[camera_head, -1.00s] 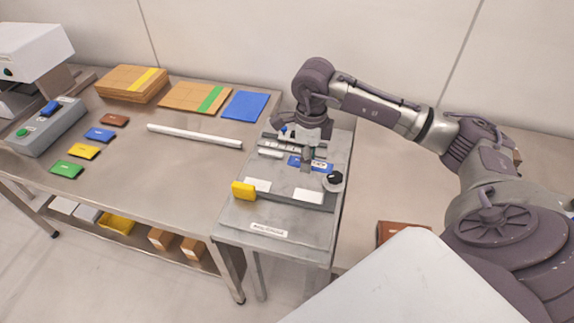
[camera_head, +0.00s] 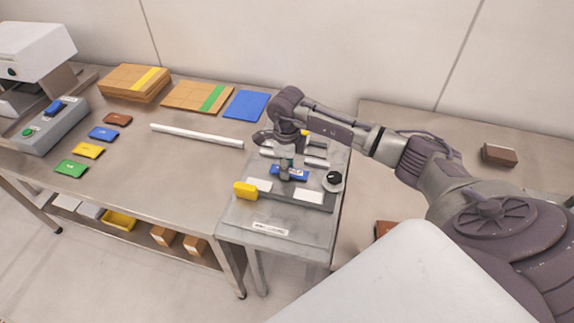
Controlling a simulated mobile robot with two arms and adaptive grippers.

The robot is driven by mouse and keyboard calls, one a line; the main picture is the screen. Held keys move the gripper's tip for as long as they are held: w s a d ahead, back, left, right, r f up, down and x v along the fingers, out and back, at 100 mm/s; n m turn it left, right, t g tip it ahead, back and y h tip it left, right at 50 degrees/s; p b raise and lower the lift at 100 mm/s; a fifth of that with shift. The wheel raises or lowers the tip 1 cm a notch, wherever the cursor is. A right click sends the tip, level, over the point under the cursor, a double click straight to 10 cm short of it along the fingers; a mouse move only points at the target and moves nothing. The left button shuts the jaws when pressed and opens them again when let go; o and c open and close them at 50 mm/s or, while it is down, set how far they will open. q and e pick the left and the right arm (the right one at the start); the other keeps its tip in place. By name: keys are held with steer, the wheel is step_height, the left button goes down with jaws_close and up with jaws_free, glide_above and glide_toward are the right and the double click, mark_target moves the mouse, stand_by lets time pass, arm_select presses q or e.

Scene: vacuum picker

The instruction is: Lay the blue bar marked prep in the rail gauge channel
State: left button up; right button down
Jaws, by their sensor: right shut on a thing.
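The blue bar (camera_head: 295,176) has a white marking too small to read. My right gripper (camera_head: 286,170) points down and is shut on the bar, partly hiding its middle. The bar is over the grey rail gauge (camera_head: 272,197), on the small stand right of the long table. The gauge has a yellow block (camera_head: 245,190) at its front left and a black knob (camera_head: 334,178) at its right. The channel is mostly hidden behind the bar and gripper. I cannot tell whether the bar touches the gauge. My left gripper is not in view.
A white rod (camera_head: 197,136) lies on the long table (camera_head: 165,185). Coloured tags, including a blue one (camera_head: 103,133), lie at the left. Flat boards and a blue sheet (camera_head: 247,104) lie at the back. A brown block (camera_head: 499,154) lies on the right table.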

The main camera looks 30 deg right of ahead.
steer(key=shift+f, duration=0.15)
steer(key=c, duration=0.8)
jaws_free()
steer(key=shift+r, duration=0.3)
steer(key=shift+r+b, duration=1.25)
steer(key=shift+r, duration=4.65)
